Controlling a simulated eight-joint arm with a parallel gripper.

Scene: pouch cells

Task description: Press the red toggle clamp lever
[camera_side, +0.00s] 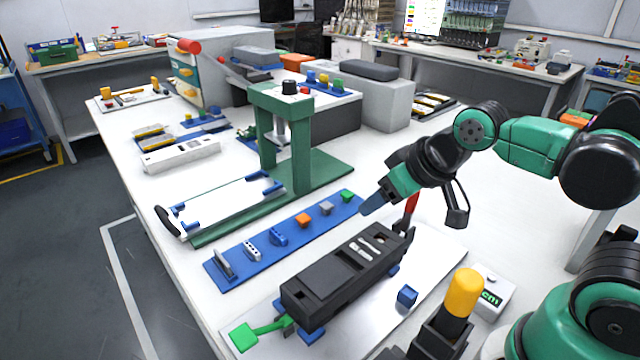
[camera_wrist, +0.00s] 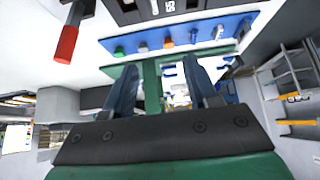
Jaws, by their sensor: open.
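The red toggle clamp lever (camera_side: 411,203) stands up at the right end of a long black fixture (camera_side: 335,283), partly hidden behind my arm in the side view. In the wrist view its red handle (camera_wrist: 67,43) is at the upper left on a dark metal arm, outside the fingers. My gripper (camera_side: 373,203) is above the table, just left of the lever, with its fingers pointing down-left. In the wrist view my gripper (camera_wrist: 162,75) has two blue fingers spread apart with nothing held between them. I see no contact with the lever.
A blue strip (camera_side: 240,262) with several small parts lies beyond the fixture. A green press stand (camera_side: 325,170) rises behind it. A green lever (camera_side: 245,335) is at the fixture's left end. A yellow-capped post (camera_side: 463,292) stands at the front right.

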